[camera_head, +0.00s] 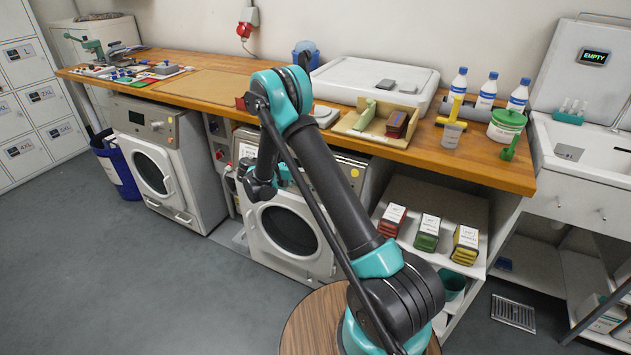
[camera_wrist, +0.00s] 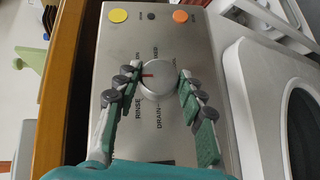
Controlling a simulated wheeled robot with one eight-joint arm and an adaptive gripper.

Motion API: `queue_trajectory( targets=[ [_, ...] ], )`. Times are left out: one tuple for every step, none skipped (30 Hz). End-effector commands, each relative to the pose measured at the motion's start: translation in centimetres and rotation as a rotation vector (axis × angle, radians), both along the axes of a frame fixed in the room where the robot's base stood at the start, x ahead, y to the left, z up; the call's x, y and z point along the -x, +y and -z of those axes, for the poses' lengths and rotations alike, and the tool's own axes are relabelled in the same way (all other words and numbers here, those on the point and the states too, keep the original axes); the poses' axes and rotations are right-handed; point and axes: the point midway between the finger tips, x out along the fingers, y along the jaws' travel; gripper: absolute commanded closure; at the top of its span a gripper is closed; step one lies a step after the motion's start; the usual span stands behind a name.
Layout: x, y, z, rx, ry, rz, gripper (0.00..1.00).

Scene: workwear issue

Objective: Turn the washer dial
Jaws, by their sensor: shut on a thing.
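The washer dial (camera_wrist: 159,80) is a round silver knob with a red mark, on a brushed-metal panel (camera_wrist: 115,50) in the wrist view. The red mark points left in the picture, just above the RINSE label. DRAIN is printed below the dial; other labels are partly hidden by my fingers. My gripper (camera_wrist: 158,76) has one finger on each side of the dial and is shut on it. In the head view my arm reaches the right-hand washer (camera_head: 290,228), whose dial is hidden behind the arm.
A yellow button (camera_wrist: 118,15) and an orange button (camera_wrist: 180,16) sit above the dial. The wooden counter (camera_head: 210,88) overhangs the washers. A second washer (camera_head: 155,165) stands to the left, beside a blue bin (camera_head: 118,170). Shelves with coloured packs are to the right.

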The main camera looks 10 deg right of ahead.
Motion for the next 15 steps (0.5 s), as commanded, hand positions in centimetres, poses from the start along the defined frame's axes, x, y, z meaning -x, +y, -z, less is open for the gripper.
queue_trajectory(
  targets=[
    [-0.06, 0.05, 0.04, 0.0, 0.0, -0.002, 0.9],
    [-0.06, 0.05, 0.04, 0.0, 0.001, -0.003, 0.9],
    [-0.06, 0.05, 0.04, 0.0, 0.001, -0.003, 0.9],
    [-0.06, 0.05, 0.04, 0.0, 0.001, -0.003, 0.9],
    [-0.06, 0.05, 0.04, 0.0, 0.001, -0.003, 0.9],
    [-0.06, 0.05, 0.04, 0.0, 0.001, -0.003, 0.9],
    [-0.06, 0.05, 0.04, 0.0, 0.0, -0.002, 0.9],
    [-0.06, 0.05, 0.04, 0.0, 0.0, -0.003, 0.9],
    [-0.06, 0.05, 0.05, -0.001, 0.0, -0.003, 0.9],
    [-0.06, 0.04, 0.06, -0.001, 0.0, -0.002, 0.58],
    [-0.06, 0.04, 0.05, -0.001, 0.0, -0.002, 0.55],
    [-0.05, 0.04, 0.05, 0.0, 0.0, -0.002, 0.5],
    [-0.06, 0.03, 0.04, 0.0, 0.0, -0.002, 0.46],
    [-0.05, 0.03, 0.04, 0.0, 0.0, -0.002, 0.42],
    [-0.05, 0.03, 0.04, 0.0, 0.0, -0.002, 0.4]
  ],
)
